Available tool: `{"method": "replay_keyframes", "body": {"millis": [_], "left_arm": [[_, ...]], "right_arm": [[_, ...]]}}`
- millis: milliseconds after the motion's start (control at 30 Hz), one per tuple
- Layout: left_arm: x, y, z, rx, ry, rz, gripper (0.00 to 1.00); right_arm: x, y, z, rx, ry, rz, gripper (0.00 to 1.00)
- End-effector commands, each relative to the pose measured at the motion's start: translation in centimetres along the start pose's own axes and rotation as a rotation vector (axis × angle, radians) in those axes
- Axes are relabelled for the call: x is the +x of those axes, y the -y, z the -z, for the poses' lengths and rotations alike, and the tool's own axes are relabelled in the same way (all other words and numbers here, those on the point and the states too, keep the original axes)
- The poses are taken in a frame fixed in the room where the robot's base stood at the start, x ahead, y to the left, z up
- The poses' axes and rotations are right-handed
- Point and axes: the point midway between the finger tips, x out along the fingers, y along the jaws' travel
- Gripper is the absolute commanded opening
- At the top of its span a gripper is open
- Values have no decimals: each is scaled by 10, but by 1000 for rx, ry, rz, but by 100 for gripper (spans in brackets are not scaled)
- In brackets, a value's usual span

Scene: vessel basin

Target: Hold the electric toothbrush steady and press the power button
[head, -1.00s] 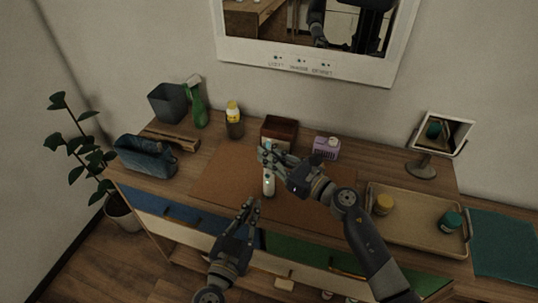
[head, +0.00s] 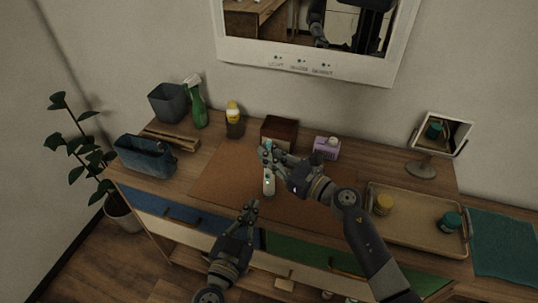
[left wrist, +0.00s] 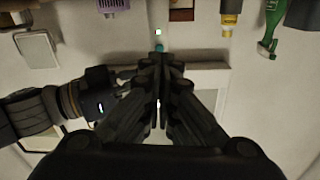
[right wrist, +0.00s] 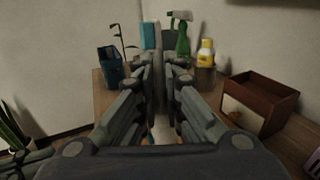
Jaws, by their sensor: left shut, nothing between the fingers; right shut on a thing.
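The electric toothbrush (head: 269,186) has a pale handle and stands about upright above the brown mat (head: 222,180). My right gripper (head: 266,150) is shut on its upper part, and its fingers hide some of it. In the right wrist view a grey shaft (right wrist: 158,65) rises between the fingers. My left gripper (head: 251,206) is shut and empty, in front of and below the toothbrush handle, apart from it in the head view. In the left wrist view its closed fingers (left wrist: 160,65) cover much of the middle. The power button cannot be made out clearly.
A tray (head: 405,232) with two jars lies at the right, near a small standing mirror (head: 440,135). A brown box (head: 280,131), purple container (head: 326,148), yellow-topped bottle (head: 235,120) and green spray bottle (head: 199,107) stand at the back.

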Motion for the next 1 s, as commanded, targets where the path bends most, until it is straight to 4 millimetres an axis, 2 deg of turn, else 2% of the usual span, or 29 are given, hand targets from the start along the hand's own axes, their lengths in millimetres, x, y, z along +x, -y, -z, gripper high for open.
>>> {"method": "replay_keyframes", "body": {"millis": [367,533,700,767,867,1000], "left_arm": [[0,0,1,6,-3,-5,0],[7,-10,18,113,-44,-98,0],[12,-32,43,388,-116,-311,0],[10,-40,46,508,-134,-393,0],[6,-47,46,714,-149,-521,0],[-1,-44,36,995,-135,-675,0]], "right_arm": [[0,0,1,0,-1,0,0],[0,0,1,0,-1,0,0],[0,0,1,0,-1,0,0],[0,0,1,0,-1,0,0],[0,0,1,0,-1,0,0],[0,0,1,0,-1,0,0]]}}
